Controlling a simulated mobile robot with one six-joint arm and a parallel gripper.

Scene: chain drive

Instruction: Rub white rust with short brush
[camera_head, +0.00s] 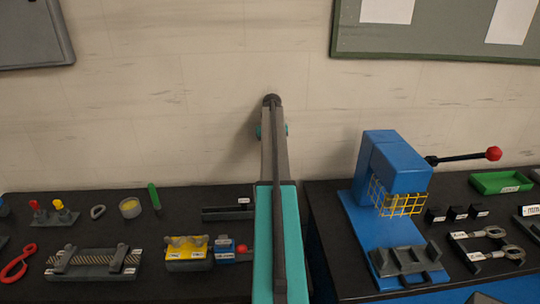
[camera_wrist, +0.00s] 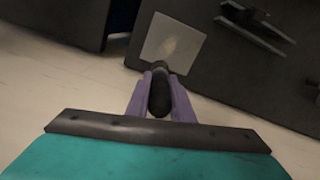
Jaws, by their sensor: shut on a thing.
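In the wrist view my gripper (camera_wrist: 160,93) has purple fingers closed around the dark, rounded handle of what looks like the short brush (camera_wrist: 159,97). The brush points away from the wrist, and its far end shows near the lower edge of a pale grey square plate (camera_wrist: 173,43). A lighter, whitish patch shows faintly on this plate. I cannot tell whether the brush touches the plate. My teal arm stands in the middle of the head view, and my gripper is not visible there.
Right bench holds a blue press (camera_head: 393,165) with a red-knobbed lever, a green tray (camera_head: 500,182) and small black blocks (camera_head: 457,213). A gap separates the benches.

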